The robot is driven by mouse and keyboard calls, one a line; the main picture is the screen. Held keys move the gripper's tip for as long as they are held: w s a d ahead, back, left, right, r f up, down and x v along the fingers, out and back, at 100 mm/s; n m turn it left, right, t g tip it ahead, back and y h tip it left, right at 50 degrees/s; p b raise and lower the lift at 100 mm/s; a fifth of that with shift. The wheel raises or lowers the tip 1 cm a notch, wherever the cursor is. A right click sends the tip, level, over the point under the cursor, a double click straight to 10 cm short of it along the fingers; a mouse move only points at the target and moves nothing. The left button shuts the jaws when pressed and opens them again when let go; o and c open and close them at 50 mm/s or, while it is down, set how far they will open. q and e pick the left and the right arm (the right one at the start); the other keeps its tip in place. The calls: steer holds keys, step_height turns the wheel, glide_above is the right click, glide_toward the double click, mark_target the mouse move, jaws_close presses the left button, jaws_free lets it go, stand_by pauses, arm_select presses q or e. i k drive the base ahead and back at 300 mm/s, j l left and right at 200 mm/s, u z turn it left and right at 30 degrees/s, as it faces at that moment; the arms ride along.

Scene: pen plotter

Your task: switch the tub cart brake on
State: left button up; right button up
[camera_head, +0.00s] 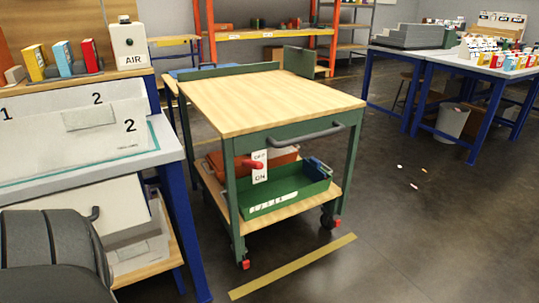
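The tub cart (270,98) stands in the middle of the camera_head view, with a wooden top, green frame and a dark push handle (305,136). A red brake lever (252,163) sticks out at its front left, beside a white OFF/ON plate (259,175). The lever lies across the plate's upper part, nearer OFF than ON. A green tub (283,193) is on the lower shelf. The visible casters have red parts, one at the front left (245,264). Neither gripper shows. A dark grey ribbed shape at the bottom left looks like part of my arm.
A bench (170,150) with panels numbered 1 and 2 and a white AIR unit (129,44) stands close on the left. A yellow floor strip (293,267) lies before the cart. Blue-legged tables (455,60) stand at right. The floor between is mostly clear.

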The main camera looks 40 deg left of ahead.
mark_target(250, 163)
steer(key=u, duration=1.15)
